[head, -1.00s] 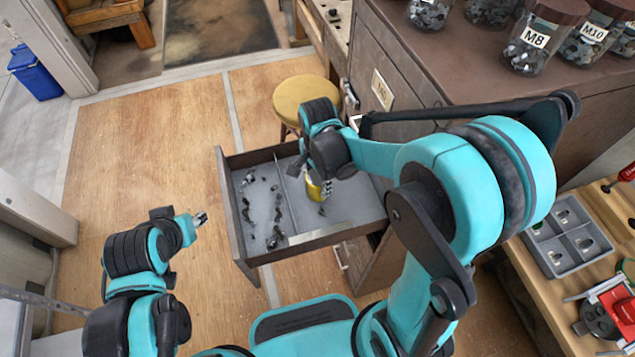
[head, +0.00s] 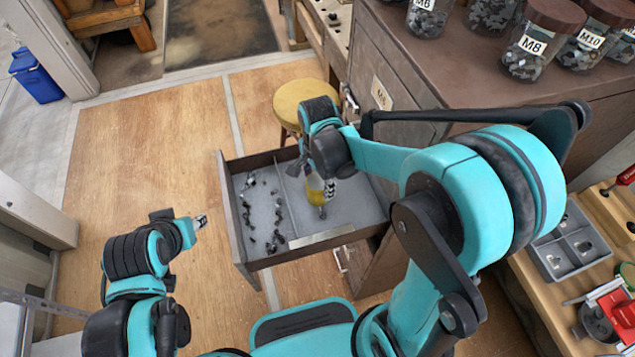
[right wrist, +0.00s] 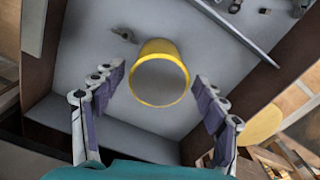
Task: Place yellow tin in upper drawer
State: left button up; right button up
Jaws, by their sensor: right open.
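The yellow tin (head: 314,188) is in the right compartment of the pulled-out upper drawer (head: 240,225), partly hidden by my right gripper (head: 323,190) in the head view. In the right wrist view the tin (right wrist: 160,48) shows its round end with a yellow rim, against the grey drawer floor. My right gripper (right wrist: 159,78) is open, with a finger on each side of the tin and a visible gap on both sides. My left gripper (head: 201,222) hangs apart, left of the drawer; its fingers are too small to read.
Loose dark hardware (head: 272,215) lies in the drawer's left compartment, beyond a thin divider (head: 293,207). A small dark piece (right wrist: 124,34) lies near the tin. A round yellow stool (head: 300,100) stands behind the drawer. Jars (head: 537,45) stand on the cabinet top.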

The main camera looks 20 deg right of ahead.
notch_tip(320, 180, up, 9)
jog(key=p, duration=0.2)
jog(key=shift+p, duration=0.35)
jog(key=s+d+r+n+t, duration=0.4)
jog(key=s+n+t, duration=0.3)
jog(key=n, duration=0.7)
jog(key=shift+s+d+r, duration=0.35)
jog(key=shift+s+r, duration=0.15)
jog(key=shift+s, duration=0.65)
